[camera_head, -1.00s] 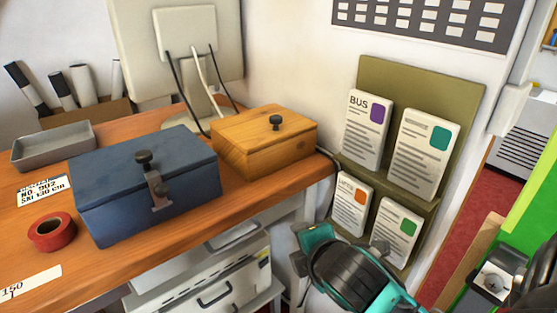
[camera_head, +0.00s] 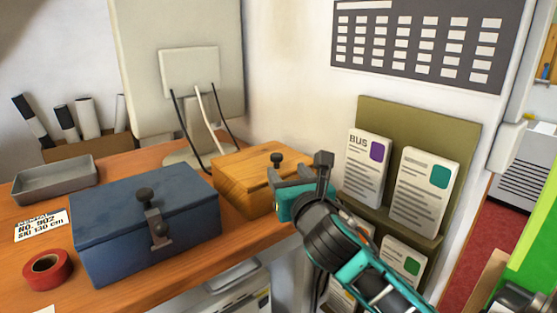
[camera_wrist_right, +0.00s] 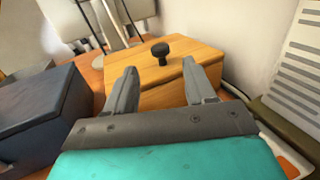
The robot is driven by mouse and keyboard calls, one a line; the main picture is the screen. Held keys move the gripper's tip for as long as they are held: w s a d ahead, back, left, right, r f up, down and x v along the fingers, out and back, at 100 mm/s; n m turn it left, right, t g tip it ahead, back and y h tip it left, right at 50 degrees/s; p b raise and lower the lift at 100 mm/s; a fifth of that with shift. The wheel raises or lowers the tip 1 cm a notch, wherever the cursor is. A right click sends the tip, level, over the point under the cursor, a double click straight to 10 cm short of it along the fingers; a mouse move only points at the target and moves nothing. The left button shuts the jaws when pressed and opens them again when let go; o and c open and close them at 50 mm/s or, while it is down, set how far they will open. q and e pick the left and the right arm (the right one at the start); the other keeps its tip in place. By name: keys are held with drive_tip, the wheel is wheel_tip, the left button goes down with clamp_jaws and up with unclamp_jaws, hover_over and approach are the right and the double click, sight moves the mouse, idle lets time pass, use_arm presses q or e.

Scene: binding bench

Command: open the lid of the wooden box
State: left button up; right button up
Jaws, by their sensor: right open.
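The wooden box (camera_head: 243,183) stands on the bench at the back right, its lid shut, with a black knob (camera_head: 277,159) on top. It also shows in the right wrist view (camera_wrist_right: 170,70), ahead of the fingers, with the knob (camera_wrist_right: 160,50) beyond and between the fingertips. My right gripper (camera_head: 298,170) is open and empty at the box's right front side, and it hides part of that side. In the right wrist view its two fingers (camera_wrist_right: 160,78) point toward the box; I cannot tell whether they touch it. My left gripper is not in view.
A blue box (camera_head: 110,235) with a latch stands left of the wooden box. A monitor (camera_head: 140,60) with hanging cables stands behind. A grey tray (camera_head: 55,180) and red tape (camera_head: 47,268) lie at left. A leaflet rack (camera_head: 395,115) is on the wall at right.

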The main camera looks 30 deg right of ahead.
sight(278, 159)
drive_tip(key=x, duration=0.7)
drive_tip(key=shift+w, duration=0.2)
drive_tip(key=shift+f, duration=0.1)
clamp_jaws()
